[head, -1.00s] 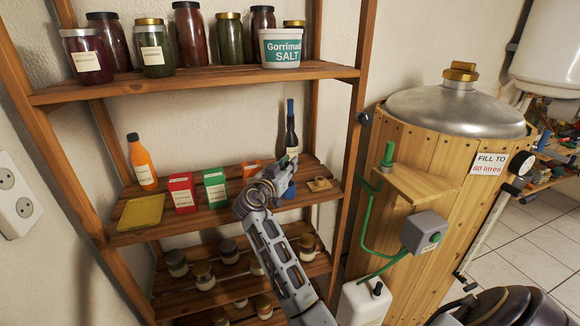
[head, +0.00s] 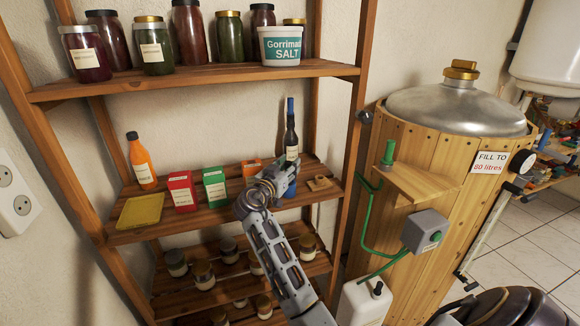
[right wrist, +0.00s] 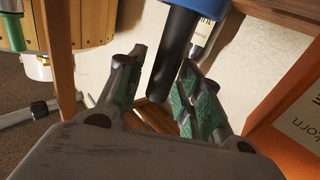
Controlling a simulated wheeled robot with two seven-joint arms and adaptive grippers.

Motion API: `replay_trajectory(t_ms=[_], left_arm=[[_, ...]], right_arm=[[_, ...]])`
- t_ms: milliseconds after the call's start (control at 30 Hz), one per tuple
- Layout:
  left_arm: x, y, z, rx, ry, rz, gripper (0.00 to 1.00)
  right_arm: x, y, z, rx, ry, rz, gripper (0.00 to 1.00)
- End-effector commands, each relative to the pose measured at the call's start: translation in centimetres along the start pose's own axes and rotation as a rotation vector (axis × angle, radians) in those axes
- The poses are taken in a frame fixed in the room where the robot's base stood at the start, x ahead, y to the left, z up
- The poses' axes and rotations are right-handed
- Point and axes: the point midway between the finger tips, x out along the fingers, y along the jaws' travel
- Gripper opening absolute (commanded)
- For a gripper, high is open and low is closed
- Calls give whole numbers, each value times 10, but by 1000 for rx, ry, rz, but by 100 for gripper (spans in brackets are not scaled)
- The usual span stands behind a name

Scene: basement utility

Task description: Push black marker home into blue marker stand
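The blue marker stand (head: 291,191) is on the middle shelf, mostly hidden behind my right gripper in the head view. In the right wrist view, part of the stand (right wrist: 194,14) shows at the top edge. The black marker (right wrist: 172,55) projects from it toward the fingers. My right gripper (head: 284,173) is at the stand. Its green-padded fingertips (right wrist: 160,75) are apart, one on each side of the marker, with a visible gap on the left side. How deep the marker sits is hidden. My left gripper is not in view.
A dark bottle (head: 291,138) stands close behind the gripper. An orange box (head: 251,168), a green box (head: 215,187) and a red box (head: 182,191) are to the left. A small wooden piece (head: 319,184) lies to the right. The upper shelf (head: 200,81) with jars is overhead.

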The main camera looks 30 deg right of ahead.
Motion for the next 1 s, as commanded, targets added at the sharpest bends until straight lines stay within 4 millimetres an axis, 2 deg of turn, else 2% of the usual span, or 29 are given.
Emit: replay_trajectory(t_ms=[367, 567, 767, 1000], left_arm=[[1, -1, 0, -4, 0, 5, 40], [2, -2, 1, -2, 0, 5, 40], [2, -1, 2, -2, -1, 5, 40], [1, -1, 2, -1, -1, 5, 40]], right_arm=[[0, 0, -2, 1, 1, 0, 43], [0, 0, -10, 3, 2, 0, 43], [0, 0, -32, 5, 2, 0, 43], [0, 0, -67, 5, 2, 0, 43]])
